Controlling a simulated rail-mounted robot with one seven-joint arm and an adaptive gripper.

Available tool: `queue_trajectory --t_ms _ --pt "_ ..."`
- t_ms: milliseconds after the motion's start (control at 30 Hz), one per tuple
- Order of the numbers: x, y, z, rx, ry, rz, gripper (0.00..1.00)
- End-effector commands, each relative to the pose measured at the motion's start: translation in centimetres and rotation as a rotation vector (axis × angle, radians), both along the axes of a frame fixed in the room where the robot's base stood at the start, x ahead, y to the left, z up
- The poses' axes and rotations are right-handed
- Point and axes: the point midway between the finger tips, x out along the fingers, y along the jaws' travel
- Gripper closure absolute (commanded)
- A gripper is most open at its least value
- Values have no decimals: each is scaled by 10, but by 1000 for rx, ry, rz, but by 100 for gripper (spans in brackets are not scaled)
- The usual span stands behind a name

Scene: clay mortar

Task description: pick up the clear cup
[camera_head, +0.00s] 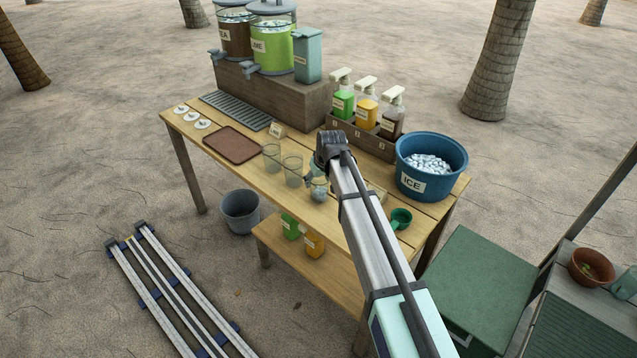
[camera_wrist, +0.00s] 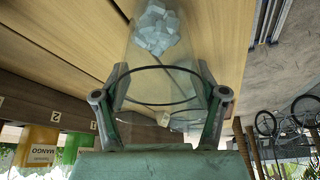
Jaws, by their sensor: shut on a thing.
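The clear cup (camera_head: 319,191) with pale ice cubes in its bottom is at the front part of the wooden table, below the end of my arm. In the wrist view the cup (camera_wrist: 150,62) lies between my two fingers, its dark rim toward the camera. My gripper (camera_wrist: 160,84) is shut on it from both sides near the rim. In the head view my gripper (camera_head: 314,174) is partly hidden by my arm. Two other clear cups (camera_head: 292,171) (camera_head: 271,159), seemingly empty, stand in a row to the left. I cannot tell if the held cup touches the table.
A blue ice tub (camera_head: 427,187) stands at the table's right end, with a green scoop (camera_head: 401,217) near it. A bottle rack (camera_head: 343,127) is behind my gripper. A brown tray (camera_head: 231,145) lies left. Dispensers (camera_head: 272,50) stand at the back.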

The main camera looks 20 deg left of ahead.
Motion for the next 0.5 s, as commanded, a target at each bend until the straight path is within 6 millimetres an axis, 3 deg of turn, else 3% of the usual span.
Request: queue_trajectory --t_ms 233,500 --pt "1 1 35 2 -3 0 74" --pt "2 1 106 3 -6 0 74"
